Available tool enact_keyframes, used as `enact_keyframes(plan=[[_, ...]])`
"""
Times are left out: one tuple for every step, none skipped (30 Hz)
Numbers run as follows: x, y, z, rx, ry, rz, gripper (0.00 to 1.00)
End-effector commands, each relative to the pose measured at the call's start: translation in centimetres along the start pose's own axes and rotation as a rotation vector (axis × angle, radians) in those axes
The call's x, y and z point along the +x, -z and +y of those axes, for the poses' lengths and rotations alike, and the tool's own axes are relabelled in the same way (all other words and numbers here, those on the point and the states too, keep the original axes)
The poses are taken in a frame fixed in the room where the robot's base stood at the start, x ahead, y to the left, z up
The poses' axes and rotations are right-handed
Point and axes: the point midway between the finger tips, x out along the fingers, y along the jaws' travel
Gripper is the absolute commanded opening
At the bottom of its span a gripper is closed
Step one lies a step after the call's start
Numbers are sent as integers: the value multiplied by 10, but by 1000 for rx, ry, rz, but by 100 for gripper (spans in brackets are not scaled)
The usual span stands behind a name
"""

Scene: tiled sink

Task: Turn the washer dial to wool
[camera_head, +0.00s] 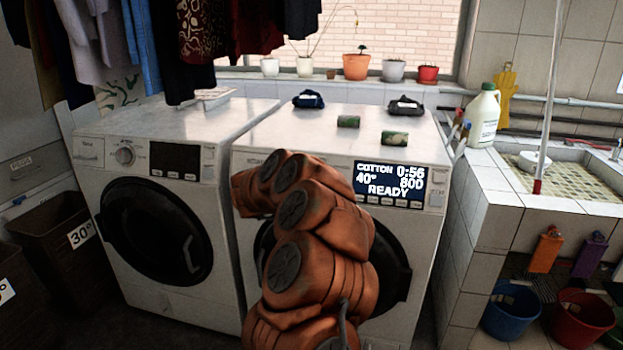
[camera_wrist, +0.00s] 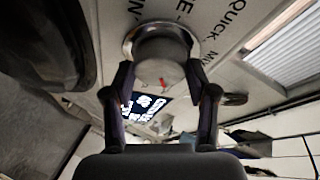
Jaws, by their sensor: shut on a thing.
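The right-hand washer (camera_head: 410,150) stands beside a second one; its lit display (camera_head: 389,185) reads COTTON, 0:56, 40°, 800 and READY. In the head view its dial is hidden behind my orange arm. In the wrist view the round grey dial (camera_wrist: 160,62) has a small red mark, and printed words such as QUICK show around it. My gripper (camera_wrist: 160,88) has a finger on each side of the dial and is shut on it. The display also shows in the wrist view (camera_wrist: 146,106), partly between the fingers. My gripper's fingers are hidden in the head view.
The left washer (camera_head: 150,205) has its own dial and dark door. Folded cloths and small green-patterned items lie on the right washer's top. A tiled sink (camera_head: 560,180) with a white bottle (camera_head: 482,117) stands at right. Clothes hang above left; dark baskets stand at far left.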

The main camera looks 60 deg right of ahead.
Motion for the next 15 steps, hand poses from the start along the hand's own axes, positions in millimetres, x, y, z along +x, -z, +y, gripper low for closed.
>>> enact_keyframes(plan=[[-2,-2,-1,45,-19,-8,22],[-1,-1,-1,73,-29,-9,22],[-1,-1,-2,109,-41,-10,22],[-1,-1,-1,134,-51,-12,22],[-1,-1,-1,158,-60,-14,22],[-1,-1,-1,189,-72,-17,22],[-1,-1,0,214,-82,-18,22],[-1,-1,-1,236,-90,-20,22],[-1,-1,-1,266,-100,-21,22],[0,0,-1,288,-108,-22,22],[0,0,-1,310,-116,-24,22],[0,0,-2,337,-125,-25,22],[0,0,-2,354,-132,-27,22],[0,0,-2,371,-138,-29,22],[0,0,-2,393,-147,-31,22]])
